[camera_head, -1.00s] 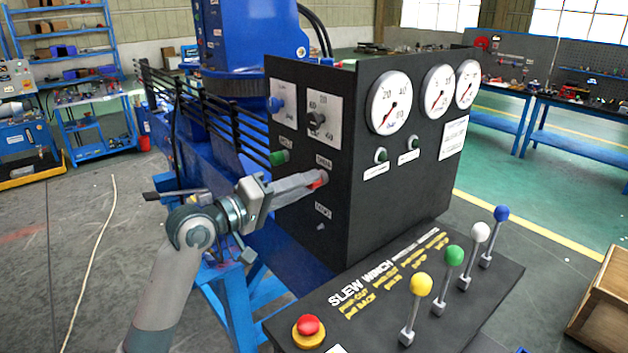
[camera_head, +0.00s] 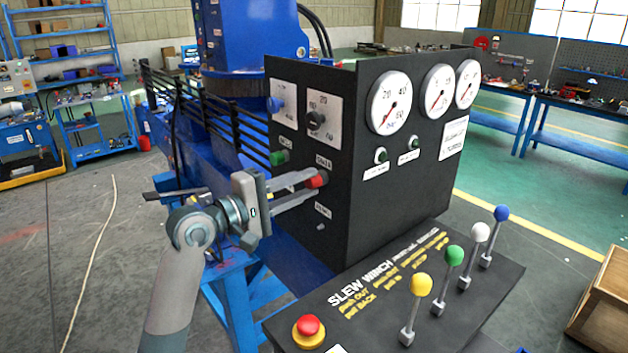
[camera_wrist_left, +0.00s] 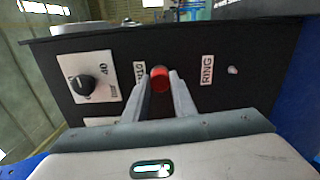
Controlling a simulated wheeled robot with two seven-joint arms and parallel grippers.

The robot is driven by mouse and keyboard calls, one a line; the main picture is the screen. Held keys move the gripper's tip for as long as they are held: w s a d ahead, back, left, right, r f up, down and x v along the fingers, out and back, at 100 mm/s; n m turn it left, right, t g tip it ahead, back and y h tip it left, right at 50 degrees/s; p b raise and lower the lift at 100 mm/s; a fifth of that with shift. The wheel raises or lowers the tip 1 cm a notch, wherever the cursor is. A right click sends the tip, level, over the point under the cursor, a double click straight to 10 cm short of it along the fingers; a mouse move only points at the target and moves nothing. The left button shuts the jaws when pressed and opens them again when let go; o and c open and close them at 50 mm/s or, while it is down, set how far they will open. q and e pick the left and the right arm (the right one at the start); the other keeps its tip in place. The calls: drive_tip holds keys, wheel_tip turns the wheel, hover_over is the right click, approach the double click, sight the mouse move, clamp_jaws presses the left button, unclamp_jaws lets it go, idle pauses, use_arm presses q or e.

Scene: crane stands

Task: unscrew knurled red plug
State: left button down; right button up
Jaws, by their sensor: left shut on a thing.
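The knurled red plug (camera_head: 317,179) sits on the side face of the black control box, below the green plug. It also shows in the left wrist view (camera_wrist_left: 160,78), between the two finger tips. My left gripper (camera_head: 312,181) reaches in from the left with its fingers one above the other. In the left wrist view the fingers (camera_wrist_left: 160,84) are shut on the red plug, one on each side. The plug's base against the panel is partly hidden by the fingers. My right gripper is not in view.
A green plug (camera_head: 279,158) sits just above, and a small stub (camera_head: 320,227) below. Knobs and gauges (camera_head: 388,102) are on the black box (camera_head: 345,200). Levers with coloured balls (camera_head: 454,256) and a red mushroom button (camera_head: 308,326) stand on the front console.

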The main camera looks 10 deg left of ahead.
use_arm(q)
drive_tip(key=c, duration=1.4)
unclamp_jaws()
drive_tip(key=shift+f, duration=0.15)
drive_tip(key=shift+c, duration=0.7)
drive_tip(key=shift+m+b, duration=0.65)
drive_tip(key=shift+m, duration=0.25)
drive_tip(key=shift+a+m+b, duration=0.1)
drive_tip(key=shift+m+b, duration=0.4)
drive_tip(key=shift+m, duration=1.1)
